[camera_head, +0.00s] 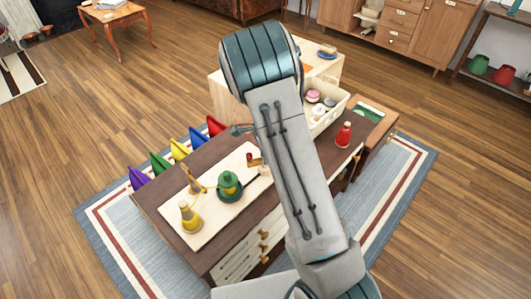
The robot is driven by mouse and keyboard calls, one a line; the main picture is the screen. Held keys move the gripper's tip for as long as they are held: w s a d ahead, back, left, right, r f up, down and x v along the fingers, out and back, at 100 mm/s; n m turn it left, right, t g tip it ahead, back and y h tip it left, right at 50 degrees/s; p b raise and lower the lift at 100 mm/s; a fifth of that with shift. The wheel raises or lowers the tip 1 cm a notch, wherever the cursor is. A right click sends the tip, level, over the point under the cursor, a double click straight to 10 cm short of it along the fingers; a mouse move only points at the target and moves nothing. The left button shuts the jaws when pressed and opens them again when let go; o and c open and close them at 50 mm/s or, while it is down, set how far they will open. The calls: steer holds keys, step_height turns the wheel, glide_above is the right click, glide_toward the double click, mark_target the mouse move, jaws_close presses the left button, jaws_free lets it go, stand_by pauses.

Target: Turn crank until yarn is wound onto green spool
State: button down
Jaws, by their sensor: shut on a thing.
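The green spool (229,187) stands upright on a pale board (205,228) on the dark table. A yellow yarn cone (190,218) stands at its left. A yellow strand runs from the cone by a small wooden post (196,183) to the green spool.
Purple, green, yellow and red wedge-shaped things (181,150) line the table's left edge. A red bottle-shaped spool (344,135) stands right of my arm. A cream bin (328,116) with yarn balls is behind. Drawers (240,262) face the front. Open floor surrounds the rug.

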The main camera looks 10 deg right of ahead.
steer(key=shift+w+a+r+m, duration=0.1)
steer(key=shift+w+m, duration=0.05)
steer(key=shift+m, duration=0.45)
steer(key=c, duration=1.4)
jaws_free()
steer(key=shift+a, duration=0.1)
steer(key=shift+o, duration=0.2)
step_height(320, 180, up, 14)
